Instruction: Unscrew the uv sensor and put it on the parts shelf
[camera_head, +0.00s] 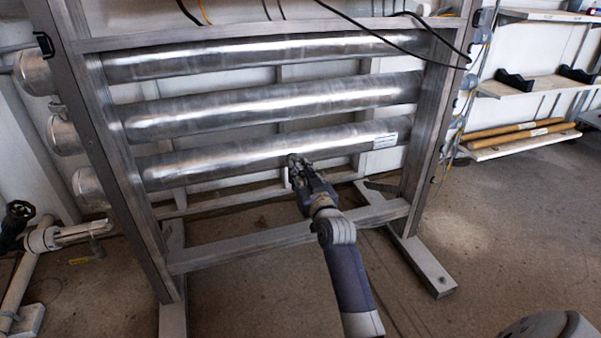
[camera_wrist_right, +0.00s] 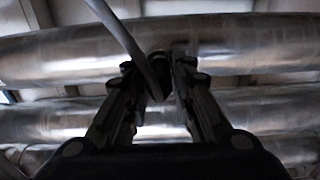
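The uv sensor (camera_wrist_right: 159,77) appears as a small dark fitting at a steel tube in the right wrist view, with a grey cable (camera_wrist_right: 125,38) running up beside it. My right gripper (camera_head: 293,162) reaches the underside of the lowest reactor tube (camera_head: 230,158) in the head view. In the wrist view the fingers of this gripper (camera_wrist_right: 155,75) stand on either side of the sensor. The gap is narrow, and I cannot tell whether they press on it. In the head view the gripper hides the sensor. My left gripper is out of view.
The steel frame (camera_head: 240,248) holds three horizontal tubes. Shelves (camera_head: 533,84) stand at the right back, with black holders on one and brown rolls (camera_head: 515,130) on a lower one. White piping (camera_head: 70,233) is at the left.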

